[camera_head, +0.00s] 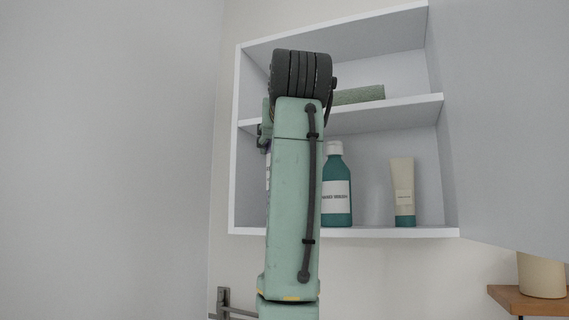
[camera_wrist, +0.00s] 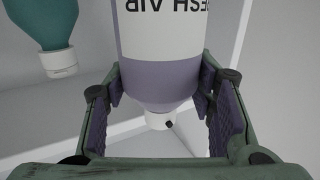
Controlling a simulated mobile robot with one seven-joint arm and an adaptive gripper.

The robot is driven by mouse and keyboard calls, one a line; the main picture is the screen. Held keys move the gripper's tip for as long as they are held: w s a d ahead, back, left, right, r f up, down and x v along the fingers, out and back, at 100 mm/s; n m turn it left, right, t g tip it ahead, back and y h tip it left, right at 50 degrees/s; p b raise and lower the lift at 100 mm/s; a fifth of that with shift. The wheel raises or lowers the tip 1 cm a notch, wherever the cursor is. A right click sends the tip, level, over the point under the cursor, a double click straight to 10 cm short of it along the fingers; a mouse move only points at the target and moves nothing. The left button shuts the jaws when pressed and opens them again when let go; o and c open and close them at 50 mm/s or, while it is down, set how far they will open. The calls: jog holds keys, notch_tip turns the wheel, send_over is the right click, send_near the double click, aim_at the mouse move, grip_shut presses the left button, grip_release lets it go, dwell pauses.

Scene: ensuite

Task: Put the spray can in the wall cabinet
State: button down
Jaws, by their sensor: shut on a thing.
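The spray can (camera_wrist: 160,75) is purple and white with a "FRESH AIR" label, upside down in the wrist view. My gripper (camera_wrist: 165,92) is shut on it, with one finger pad on each side near its capped end. In the head view my arm hides nearly all of the can; a thin strip shows at the arm's left edge, in front of or inside the left of the lower compartment. The white wall cabinet (camera_head: 341,232) is open, with one middle shelf (camera_head: 385,113). I cannot tell whether the can touches the cabinet floor.
A teal bottle (camera_head: 337,190) and a cream tube (camera_head: 404,190) stand in the lower compartment. The bottle also shows in the wrist view (camera_wrist: 45,22). A green folded cloth (camera_head: 360,95) lies on the middle shelf. The open door (camera_head: 505,120) is at the right.

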jog(key=w+f+p, duration=0.3)
jog(key=w, duration=0.5)
jog(key=shift+w+a+f, duration=0.15)
jog(key=shift+a+f, duration=0.05)
jog(key=shift+a, duration=0.15)
jog(key=shift+f, duration=0.2)
jog(key=c, duration=0.7)
grip_release()
